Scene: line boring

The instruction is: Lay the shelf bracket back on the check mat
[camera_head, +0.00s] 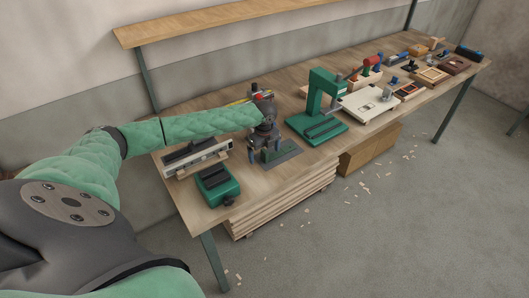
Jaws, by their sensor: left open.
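A dark grey-green mat (288,154), which looks like the check mat, lies on the workbench left of the green press. My left gripper (265,146) is open and points down just above this mat. A small green piece shows between and below its fingers, mostly hidden; I cannot tell if it is the shelf bracket or whether it touches the fingers. I cannot pick out the shelf bracket for certain elsewhere. My right gripper is not in view.
A green vise (217,186) stands at the bench's near left, with a long grey fixture (196,157) behind it. The green press (318,103) stands right of the mat. A pale board (369,104) and several tools and boxes fill the right end. A shelf (215,18) hangs behind.

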